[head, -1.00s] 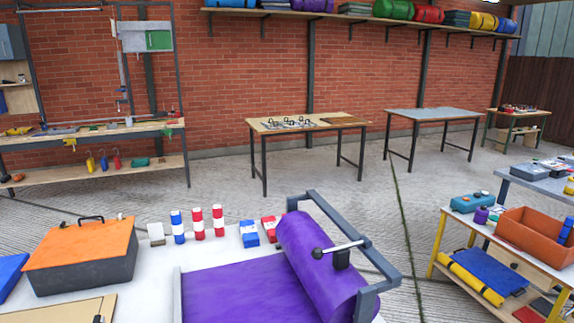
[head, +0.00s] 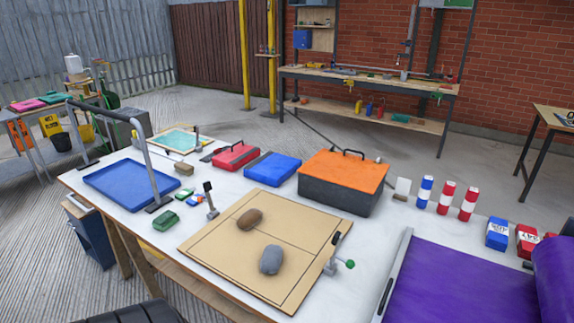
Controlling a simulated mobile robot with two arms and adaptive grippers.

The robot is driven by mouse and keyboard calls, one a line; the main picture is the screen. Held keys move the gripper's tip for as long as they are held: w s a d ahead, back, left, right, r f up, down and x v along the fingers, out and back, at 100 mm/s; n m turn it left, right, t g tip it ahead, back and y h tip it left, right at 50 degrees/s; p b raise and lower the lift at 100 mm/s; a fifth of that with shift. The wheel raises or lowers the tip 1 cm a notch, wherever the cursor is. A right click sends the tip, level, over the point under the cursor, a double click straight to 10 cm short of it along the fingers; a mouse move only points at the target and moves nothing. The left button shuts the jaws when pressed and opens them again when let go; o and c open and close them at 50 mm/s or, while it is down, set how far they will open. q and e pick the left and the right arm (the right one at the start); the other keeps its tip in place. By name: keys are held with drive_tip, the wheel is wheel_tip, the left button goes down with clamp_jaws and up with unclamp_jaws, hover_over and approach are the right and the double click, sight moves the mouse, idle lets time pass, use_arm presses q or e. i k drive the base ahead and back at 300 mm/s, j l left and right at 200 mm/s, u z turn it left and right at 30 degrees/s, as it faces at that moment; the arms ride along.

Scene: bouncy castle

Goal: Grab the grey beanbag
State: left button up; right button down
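The grey beanbag (head: 271,260) lies on a tan board (head: 215,253) on the white worktable, right of the board's middle. A brown beanbag (head: 249,219) lies just behind it and a little to the left, apart from it. Neither of my grippers shows in the head view. A dark ridged shape at the bottom left edge is cut off, and I cannot tell what it is.
A lever clamp (head: 338,262) stands at the board's right edge and another (head: 211,203) at its back left. A blue tray (head: 130,185) is left. An orange-topped box (head: 343,180) stands behind the board. A purple roll (head: 555,270) is right.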

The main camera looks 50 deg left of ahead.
sight(271, 257)
drive_tip(key=k+u, duration=0.2)
drive_tip(key=u, duration=1.45)
